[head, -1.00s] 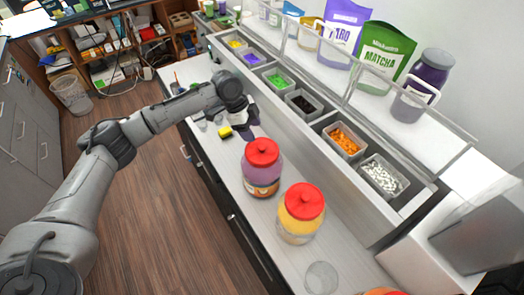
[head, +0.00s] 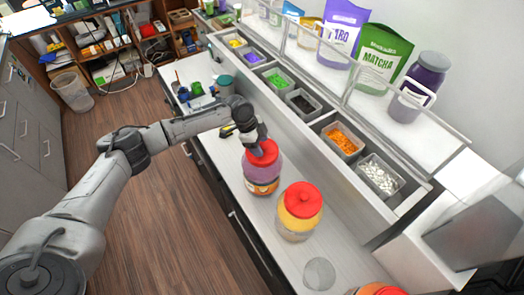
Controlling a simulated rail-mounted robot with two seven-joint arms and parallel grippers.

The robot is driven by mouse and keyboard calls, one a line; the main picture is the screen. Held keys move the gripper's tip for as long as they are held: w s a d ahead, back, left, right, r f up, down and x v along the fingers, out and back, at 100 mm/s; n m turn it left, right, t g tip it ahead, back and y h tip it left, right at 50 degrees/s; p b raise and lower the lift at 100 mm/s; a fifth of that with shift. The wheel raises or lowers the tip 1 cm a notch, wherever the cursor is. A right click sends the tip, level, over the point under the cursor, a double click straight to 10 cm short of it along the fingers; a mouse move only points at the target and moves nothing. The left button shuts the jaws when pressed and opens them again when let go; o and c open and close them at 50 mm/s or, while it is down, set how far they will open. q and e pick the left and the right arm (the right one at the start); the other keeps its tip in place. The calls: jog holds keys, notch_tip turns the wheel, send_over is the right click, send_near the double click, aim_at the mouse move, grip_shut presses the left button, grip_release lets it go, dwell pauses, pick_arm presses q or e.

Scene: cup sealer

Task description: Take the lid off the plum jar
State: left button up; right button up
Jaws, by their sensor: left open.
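I cannot tell whether the fingers touch the lid. My right gripper is not in view.
A yellow jar with a red lid (head: 299,212) stands close in front of the plum jar. A clear cup (head: 319,274) is nearer on the counter (head: 245,211). Ingredient bins, such as the orange one (head: 342,139), line the right side.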

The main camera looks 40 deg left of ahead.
pick_arm(q)
jog(key=c, duration=1)
jog(key=shift+r, duration=0.2)
